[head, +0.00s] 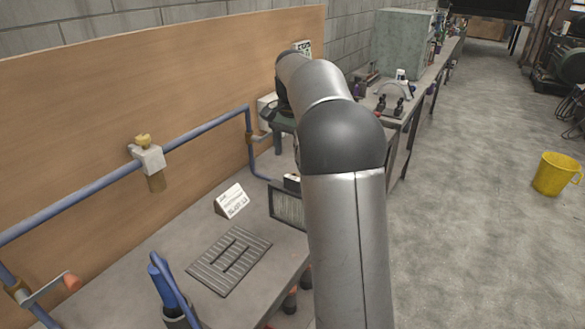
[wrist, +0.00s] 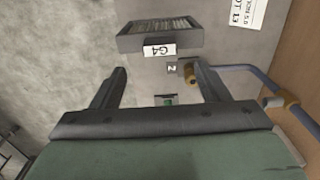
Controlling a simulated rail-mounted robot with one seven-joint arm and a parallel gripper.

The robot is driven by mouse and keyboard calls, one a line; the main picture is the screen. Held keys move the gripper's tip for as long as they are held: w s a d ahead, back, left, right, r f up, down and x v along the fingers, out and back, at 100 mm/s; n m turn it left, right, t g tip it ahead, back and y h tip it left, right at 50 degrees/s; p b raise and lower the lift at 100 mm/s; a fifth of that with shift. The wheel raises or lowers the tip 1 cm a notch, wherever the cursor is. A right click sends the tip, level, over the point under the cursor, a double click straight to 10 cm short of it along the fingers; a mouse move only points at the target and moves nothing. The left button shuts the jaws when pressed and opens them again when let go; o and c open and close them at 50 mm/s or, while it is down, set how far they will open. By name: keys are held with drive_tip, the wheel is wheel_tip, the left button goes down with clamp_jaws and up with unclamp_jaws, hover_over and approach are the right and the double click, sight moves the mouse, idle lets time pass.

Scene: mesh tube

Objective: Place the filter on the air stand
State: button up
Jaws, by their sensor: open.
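A dark-framed filter with a pleated grey face (head: 287,207) stands on the bench, its right part hidden by my arm in the head view. In the wrist view the filter (wrist: 160,38) lies beyond the fingertips, with a white "G4" label on its near side. My gripper (wrist: 155,69) is open, with nothing between its fingers and a gap to the filter. In the head view my arm covers part of the gripper. A dark slotted plate (head: 229,260) lies flat on the bench, bare. I cannot tell for certain which thing is the air stand.
A blue pipe (head: 205,131) with a valve (head: 148,158) runs along the wooden back panel. A white sign card (head: 232,200) stands behind the plate. Blue-handled tools (head: 163,285) stand in a holder at the front. A yellow bucket (head: 557,174) is on the floor.

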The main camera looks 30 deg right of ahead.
drive_tip(key=s+a+f+n, duration=0.2)
drive_tip(key=s+a+n, duration=0.5)
drive_tip(key=s+a, duration=0.65)
drive_tip(key=s+a+f+n, duration=0.2)
drive_tip(key=s+f, duration=0.3)
drive_tip(key=s, duration=0.4)
drive_tip(key=s+a+f+n, duration=0.2)
drive_tip(key=s+f, duration=0.3)
drive_tip(key=s, duration=0.4)
drive_tip(key=shift+n+t, duration=0.3)
drive_tip(key=shift+n, duration=0.2)
